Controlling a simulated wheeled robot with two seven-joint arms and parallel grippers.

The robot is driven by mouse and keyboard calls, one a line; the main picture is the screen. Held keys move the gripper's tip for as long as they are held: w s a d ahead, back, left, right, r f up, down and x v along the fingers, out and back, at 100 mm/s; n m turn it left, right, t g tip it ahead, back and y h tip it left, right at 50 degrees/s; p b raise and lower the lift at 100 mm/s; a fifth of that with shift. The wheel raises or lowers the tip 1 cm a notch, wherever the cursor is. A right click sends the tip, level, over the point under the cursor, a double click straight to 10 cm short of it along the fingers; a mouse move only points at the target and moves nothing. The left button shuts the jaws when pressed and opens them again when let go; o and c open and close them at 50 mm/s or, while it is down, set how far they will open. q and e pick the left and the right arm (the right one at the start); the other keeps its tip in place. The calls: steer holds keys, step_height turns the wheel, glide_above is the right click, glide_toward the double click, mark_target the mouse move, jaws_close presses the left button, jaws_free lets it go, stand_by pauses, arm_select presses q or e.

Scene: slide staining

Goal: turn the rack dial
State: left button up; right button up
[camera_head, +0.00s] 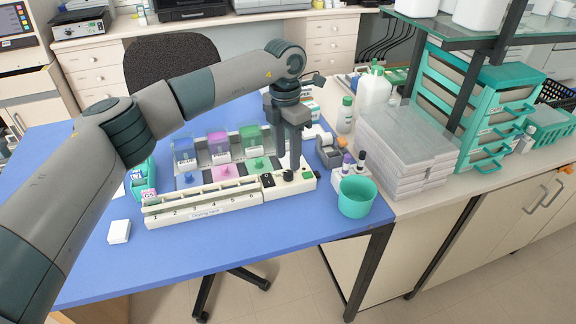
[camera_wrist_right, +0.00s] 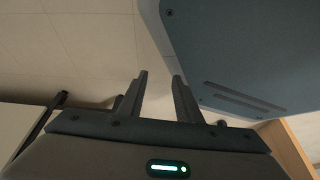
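The white staining rack (camera_head: 205,206) lies along the blue table, with a small control panel at its right end. The black dial (camera_head: 288,175) sits on top of that panel. My left gripper (camera_head: 289,160) points down just above and behind the dial, its fingers a little apart with nothing seen between them. I cannot tell whether a fingertip touches the dial. My right gripper (camera_wrist_right: 160,85) shows only in the right wrist view, open and empty, away from the rack.
Blue, pink and green staining jars (camera_head: 219,147) stand behind the rack. A teal cup (camera_head: 356,196) and a holder with dark-capped vials (camera_head: 347,168) stand right of the panel. A white box (camera_head: 119,231) lies at left. The table's front is clear.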

arm_select(q)
step_height(320, 180, up, 13)
steer(key=b, duration=0.2)
steer(key=shift+w+a+b, duration=0.15)
steer(key=shift+w+b, duration=0.05)
steer(key=shift+b, duration=0.1)
arm_select(e)
steer(key=w+a+r+t+y, duration=0.1)
steer(key=w+a+r+t, duration=0.2)
steer(key=w, duration=0.7)
steer(key=shift+a+r, duration=0.15)
steer(key=shift+a, duration=0.45)
